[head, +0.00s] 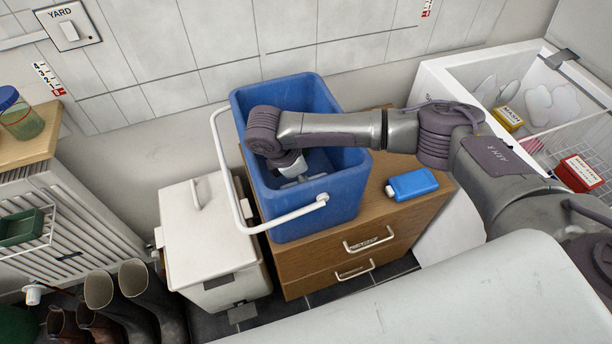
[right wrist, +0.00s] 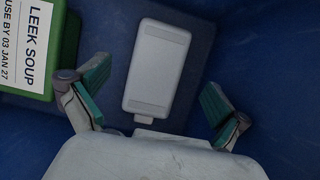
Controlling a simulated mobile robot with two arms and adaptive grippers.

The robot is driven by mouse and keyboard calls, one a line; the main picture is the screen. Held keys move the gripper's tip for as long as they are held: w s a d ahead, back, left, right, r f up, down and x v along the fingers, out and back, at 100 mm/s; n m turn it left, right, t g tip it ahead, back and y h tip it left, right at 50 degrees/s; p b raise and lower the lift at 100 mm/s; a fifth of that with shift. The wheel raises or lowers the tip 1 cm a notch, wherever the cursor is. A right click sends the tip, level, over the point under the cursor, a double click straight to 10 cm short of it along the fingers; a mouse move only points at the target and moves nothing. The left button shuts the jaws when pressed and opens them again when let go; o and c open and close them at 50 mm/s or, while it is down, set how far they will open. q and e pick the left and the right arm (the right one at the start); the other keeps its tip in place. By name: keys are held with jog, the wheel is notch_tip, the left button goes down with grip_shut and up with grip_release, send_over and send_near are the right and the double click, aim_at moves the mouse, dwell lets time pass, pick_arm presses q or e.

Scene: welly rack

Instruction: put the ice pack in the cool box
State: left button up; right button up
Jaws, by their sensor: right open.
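The blue cool box (head: 315,205) stands open on the wooden drawer unit, with its white handle swung down to the front left. A blue ice pack (head: 411,185) with a white cap lies flat on the drawer top, right of the box. My right arm reaches into the box, and my right gripper (head: 297,172) is inside it. In the right wrist view my right gripper (right wrist: 157,86) is open, its fingers apart on either side of a pale flat pack (right wrist: 158,66) with a small tab, on the box floor. My left gripper is not in view.
A green leek soup tub (right wrist: 40,50) lies in the box beside the pale pack. An open white chest freezer (head: 437,84) with several packets stands at the right. A white bin (head: 212,240) stands left of the drawer unit (head: 330,262); boots (head: 140,290) are at lower left.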

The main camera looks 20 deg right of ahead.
jog(key=shift+r, duration=0.3)
jog(key=v, duration=1.2)
jog(key=shift+r, duration=0.35)
jog(key=shift+p, duration=0.3)
